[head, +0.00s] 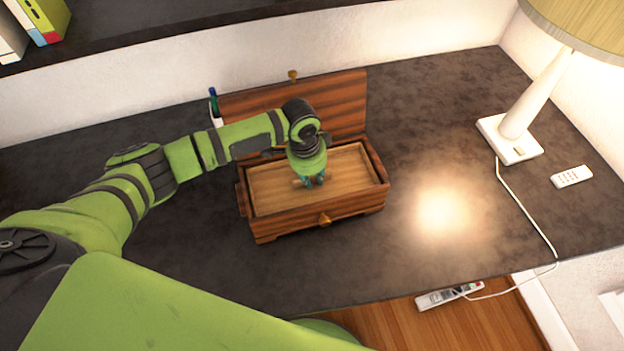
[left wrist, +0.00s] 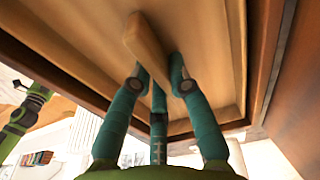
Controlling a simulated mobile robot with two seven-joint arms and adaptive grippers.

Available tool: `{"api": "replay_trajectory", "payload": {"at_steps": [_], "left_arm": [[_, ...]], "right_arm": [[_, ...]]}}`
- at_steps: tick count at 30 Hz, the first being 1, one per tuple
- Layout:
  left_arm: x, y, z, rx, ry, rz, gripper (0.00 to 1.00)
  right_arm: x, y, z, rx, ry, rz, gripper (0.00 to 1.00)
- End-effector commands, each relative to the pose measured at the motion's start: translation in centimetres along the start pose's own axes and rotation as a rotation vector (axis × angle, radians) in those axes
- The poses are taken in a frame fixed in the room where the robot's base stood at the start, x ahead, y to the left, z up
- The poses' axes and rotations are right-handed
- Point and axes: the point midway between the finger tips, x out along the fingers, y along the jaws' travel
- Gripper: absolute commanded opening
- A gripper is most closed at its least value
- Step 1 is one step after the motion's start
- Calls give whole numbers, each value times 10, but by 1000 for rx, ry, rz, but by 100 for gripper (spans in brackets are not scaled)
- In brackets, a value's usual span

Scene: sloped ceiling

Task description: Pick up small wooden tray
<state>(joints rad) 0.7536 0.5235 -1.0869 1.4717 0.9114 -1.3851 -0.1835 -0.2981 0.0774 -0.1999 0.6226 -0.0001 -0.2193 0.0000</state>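The small wooden tray (head: 339,163), light tan with a raised handle, sits inside a dark striped wooden box (head: 300,222) whose lid stands open behind it. My left gripper (head: 311,181) reaches down over the tray's middle. In the left wrist view, the teal fingers of the left gripper (left wrist: 160,76) close in from both sides on the tray's handle (left wrist: 145,38) and appear to touch it. The tray floor (left wrist: 95,25) fills the upper part of that view. My right gripper is not in view.
A lamp (head: 518,125) with a cable stands at the right, near a white remote (head: 571,177). A pen holder (head: 215,110) stands behind the box at left. The dark desk right of the box is clear.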

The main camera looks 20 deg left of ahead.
Motion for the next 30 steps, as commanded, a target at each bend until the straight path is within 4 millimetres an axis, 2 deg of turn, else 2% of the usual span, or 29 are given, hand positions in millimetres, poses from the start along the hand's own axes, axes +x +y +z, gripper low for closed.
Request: {"api": "replay_trajectory", "payload": {"at_steps": [4,11,17,20,30], "left_arm": [[0,0,0,0,0,-1,0],[-4,-1,-1,-1,2,-1,0],[-22,-1,-4,1,4,-2,0],[-39,-1,-6,2,6,-4,0],[-71,41,-64,5,7,0,0]], "right_arm": [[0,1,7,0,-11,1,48],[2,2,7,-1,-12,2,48],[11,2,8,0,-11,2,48],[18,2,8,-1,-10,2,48],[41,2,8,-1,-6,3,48]]}}
